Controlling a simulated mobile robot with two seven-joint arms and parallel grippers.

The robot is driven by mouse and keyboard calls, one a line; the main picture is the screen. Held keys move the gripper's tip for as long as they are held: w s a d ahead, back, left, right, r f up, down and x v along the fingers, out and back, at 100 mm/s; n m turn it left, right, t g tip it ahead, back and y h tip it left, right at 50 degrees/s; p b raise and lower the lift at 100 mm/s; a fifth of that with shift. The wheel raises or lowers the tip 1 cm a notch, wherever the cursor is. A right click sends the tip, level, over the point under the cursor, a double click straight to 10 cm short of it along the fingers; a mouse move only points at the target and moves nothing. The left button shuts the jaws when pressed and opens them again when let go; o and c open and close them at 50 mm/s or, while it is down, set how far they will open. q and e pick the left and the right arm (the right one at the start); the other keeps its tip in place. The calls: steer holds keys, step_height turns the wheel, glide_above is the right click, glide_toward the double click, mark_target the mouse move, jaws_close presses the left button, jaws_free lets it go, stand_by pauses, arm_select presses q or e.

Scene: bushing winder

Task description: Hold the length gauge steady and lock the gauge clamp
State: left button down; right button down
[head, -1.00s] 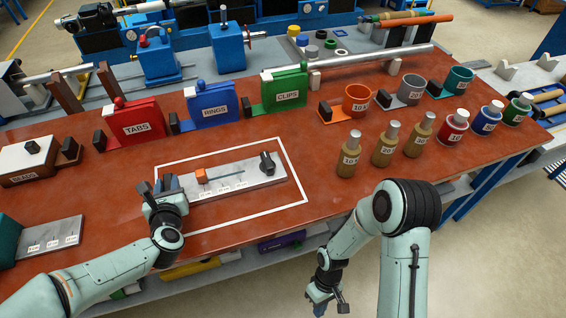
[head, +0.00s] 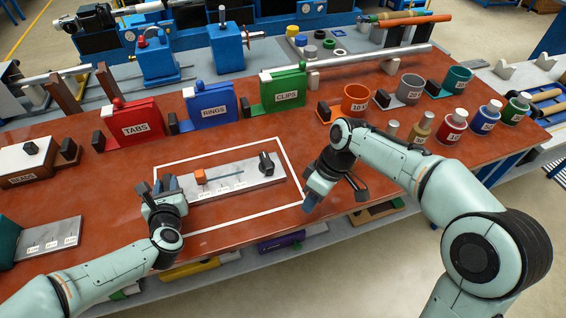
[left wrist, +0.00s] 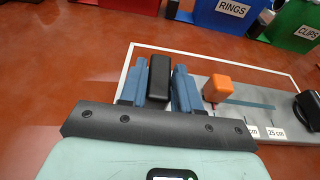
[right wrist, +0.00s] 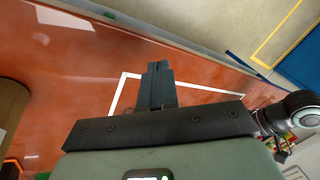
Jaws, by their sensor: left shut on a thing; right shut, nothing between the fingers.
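The length gauge (head: 228,184) is a grey plate lying inside the white outline on the red-brown table. It has an orange slider block (head: 200,176), a slot and length labels. A black clamp lever (head: 266,163) stands at its right end; its edge also shows in the left wrist view (left wrist: 309,109). My left gripper (head: 168,186) is at the gauge's left end. In the left wrist view its blue fingers are shut on a black upright block (left wrist: 159,78) there. My right gripper (head: 312,203) is shut and empty, right of the gauge, near the outline's right corner.
Red TABS (head: 134,125), blue RINGS (head: 212,104) and green CLIPS (head: 283,92) bins stand behind the gauge. Cups and several labelled bottles are at the right, partly hidden by my right arm. A second labelled plate (head: 48,242) lies at the left front.

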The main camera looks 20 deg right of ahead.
steer(key=w+d+r+m+t+y, duration=0.2)
steer(key=w+d+r+m+t, duration=0.4)
steer(key=w, duration=0.5)
glide_toward(283, 172)
steer(key=shift+g, duration=0.4)
steer(key=w+f, duration=0.2)
steer(key=w+a+f, duration=0.1)
steer(key=w+f, duration=0.1)
steer(key=shift+w, duration=0.15)
steer(key=a, duration=0.2)
steer(key=shift+a+r, duration=0.1)
steer(key=shift+a, duration=0.8)
